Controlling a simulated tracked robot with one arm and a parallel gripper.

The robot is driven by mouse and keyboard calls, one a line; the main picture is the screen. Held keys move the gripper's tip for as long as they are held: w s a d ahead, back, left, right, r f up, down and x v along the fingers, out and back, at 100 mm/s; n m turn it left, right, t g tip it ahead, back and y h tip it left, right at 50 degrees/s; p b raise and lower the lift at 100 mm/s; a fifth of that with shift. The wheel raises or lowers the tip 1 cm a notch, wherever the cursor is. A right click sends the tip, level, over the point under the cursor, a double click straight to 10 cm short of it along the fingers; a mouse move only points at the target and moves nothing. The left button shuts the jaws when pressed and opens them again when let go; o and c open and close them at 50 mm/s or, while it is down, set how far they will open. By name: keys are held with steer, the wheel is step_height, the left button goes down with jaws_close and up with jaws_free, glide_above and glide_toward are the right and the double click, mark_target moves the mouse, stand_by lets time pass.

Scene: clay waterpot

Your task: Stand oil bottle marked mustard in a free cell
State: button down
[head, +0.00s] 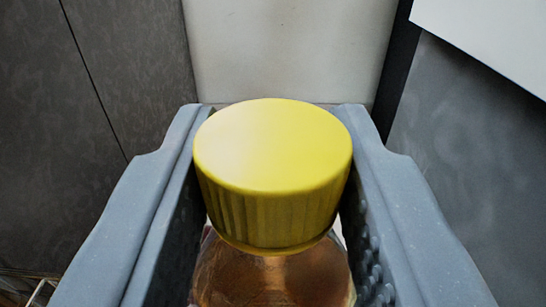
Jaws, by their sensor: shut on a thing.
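A bottle with a ribbed yellow screw cap (273,150) and a clear body with amber-brown contents (270,275) fills the middle of the head view. My gripper (273,115) is shut on this bottle, with one grey finger on each side of the cap and neck. The cap faces the camera. The bottle's lower part is out of the frame, and no label or marking shows, so I cannot tell whether it is the mustard one. No cells are clearly in view.
Dark grey panels (75,90) stand on the left, with a thin seam. A pale panel (290,50) is straight ahead. A grey surface (465,160) and a white slab edge (495,35) are on the right. A thin light-coloured edge (40,290) shows at bottom left.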

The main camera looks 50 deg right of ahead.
steer(key=c, duration=0.9)
jaws_free()
steer(key=shift+c, duration=0.2)
steer(key=p+v, duration=0.1)
steer(key=v, duration=1.3)
steer(key=shift+d, duration=0.1)
